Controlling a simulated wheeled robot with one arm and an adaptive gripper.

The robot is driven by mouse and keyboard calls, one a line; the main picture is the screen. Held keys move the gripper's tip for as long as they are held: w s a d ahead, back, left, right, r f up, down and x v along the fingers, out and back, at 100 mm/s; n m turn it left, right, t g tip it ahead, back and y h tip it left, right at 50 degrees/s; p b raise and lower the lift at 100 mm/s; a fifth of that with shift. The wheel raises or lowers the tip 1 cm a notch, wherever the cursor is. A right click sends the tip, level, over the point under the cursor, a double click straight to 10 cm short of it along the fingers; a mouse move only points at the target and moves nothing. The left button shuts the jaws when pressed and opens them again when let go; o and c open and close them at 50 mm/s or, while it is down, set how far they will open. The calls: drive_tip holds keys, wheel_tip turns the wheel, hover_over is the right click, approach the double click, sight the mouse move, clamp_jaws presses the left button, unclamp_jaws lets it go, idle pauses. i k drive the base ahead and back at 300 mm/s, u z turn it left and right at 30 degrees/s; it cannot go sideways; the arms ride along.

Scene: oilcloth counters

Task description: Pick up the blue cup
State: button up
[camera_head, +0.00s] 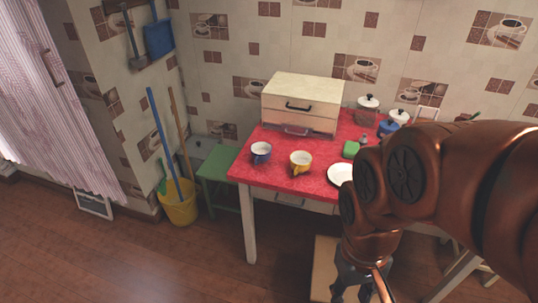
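The blue cup (261,154), pale inside, stands upright on the red oilcloth table (285,185), near its left front part. A yellow cup (299,168) stands just to its right, a small gap apart. My gripper (351,294) is at the bottom of the view, below and to the right of the blue cup and in front of the table. It points down. Its dark fingers look spread with nothing seen between them. The fingertips are close to the lower picture edge.
A wooden bread box (301,103) stands behind the cups. A white plate (340,174), a green sponge (351,149) and lidded jars (367,108) are to the right. A green stool (217,178) and a yellow bucket (179,207) stand left. The floor in front is mostly free.

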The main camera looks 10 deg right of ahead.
sight(261, 151)
drive_tip(key=k, duration=0.55)
drive_tip(key=u, duration=0.95)
drive_tip(key=i, duration=1.2)
drive_tip(key=z, duration=0.45)
